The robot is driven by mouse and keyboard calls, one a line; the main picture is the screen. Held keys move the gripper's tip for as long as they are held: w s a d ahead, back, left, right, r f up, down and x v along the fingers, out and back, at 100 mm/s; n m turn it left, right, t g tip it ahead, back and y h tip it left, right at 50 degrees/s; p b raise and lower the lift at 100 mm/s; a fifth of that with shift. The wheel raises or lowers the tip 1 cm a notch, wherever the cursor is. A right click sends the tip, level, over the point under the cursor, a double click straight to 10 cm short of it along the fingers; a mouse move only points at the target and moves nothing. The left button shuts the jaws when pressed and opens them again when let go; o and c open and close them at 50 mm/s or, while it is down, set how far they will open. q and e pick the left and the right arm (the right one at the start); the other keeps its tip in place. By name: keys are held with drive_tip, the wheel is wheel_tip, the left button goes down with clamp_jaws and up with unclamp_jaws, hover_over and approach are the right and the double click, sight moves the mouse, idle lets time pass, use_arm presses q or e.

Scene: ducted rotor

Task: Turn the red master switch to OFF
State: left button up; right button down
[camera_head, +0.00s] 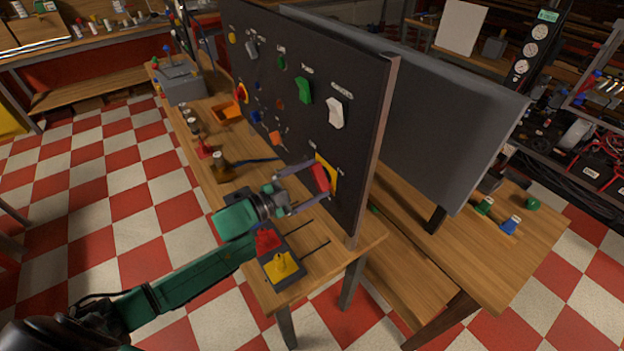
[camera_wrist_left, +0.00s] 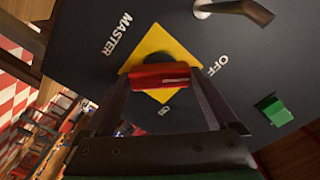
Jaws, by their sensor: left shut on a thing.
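The red master switch (camera_head: 320,179) is a red handle on a yellow diamond plate (camera_head: 332,175) low on the near end of the dark upright panel. My left gripper (camera_head: 308,188) reaches it from the left and is shut on the handle. In the left wrist view, the red handle (camera_wrist_left: 160,76) lies across the picture between the two fingertips, on the yellow plate (camera_wrist_left: 155,45). The "OFF" label is at the plate's right corner and "MASTER" at upper left. A small mark below the handle is too small to read. My right gripper is not in view.
The dark panel (camera_head: 300,45) carries other knobs, including a white lever (camera_head: 335,112) and a green one (camera_head: 304,90). Below my left gripper, a red piece (camera_head: 268,240) and a yellow piece (camera_head: 281,266) stand near the bench edge. A grey board (camera_head: 440,120) stands behind.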

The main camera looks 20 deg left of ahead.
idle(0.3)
use_arm(q)
drive_tip(key=o, duration=1)
drive_tip(key=shift+s+a+f, duration=0.1)
drive_tip(key=shift+s+a, duration=0.05)
drive_tip(key=shift+a, duration=0.05)
drive_tip(key=b+v, duration=0.2)
drive_tip(key=v, duration=1.2)
drive_tip(key=shift+s, duration=0.1)
